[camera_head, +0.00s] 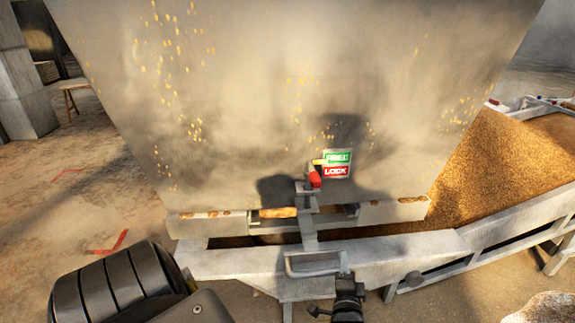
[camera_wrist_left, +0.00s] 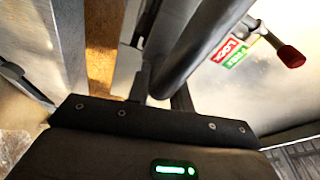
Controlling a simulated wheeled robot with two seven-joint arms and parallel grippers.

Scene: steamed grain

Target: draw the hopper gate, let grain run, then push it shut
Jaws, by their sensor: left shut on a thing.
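The large pale metal hopper (camera_head: 250,110) fills the middle of the head view. A metal bar (camera_head: 308,232) runs from its lower front to the gate handle (camera_head: 315,270), a U-shaped grip. My left gripper (camera_head: 346,280) is shut on the right end of this handle. In the left wrist view the handle (camera_wrist_left: 200,50) is a thick bar rising from the gripper's dark edge (camera_wrist_left: 150,122). A red-knobbed lever (camera_head: 315,179) sits left of a green and red label (camera_head: 337,164) reading LOCK. It also shows in the left wrist view (camera_wrist_left: 290,57). My right gripper is out of view.
Grain (camera_head: 515,155) is heaped in a metal-sided trough (camera_head: 430,250) that passes under the hopper. Grain also shows as a brown strip (camera_wrist_left: 100,40) in the left wrist view. A small wooden stool (camera_head: 72,93) stands back left on open floor.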

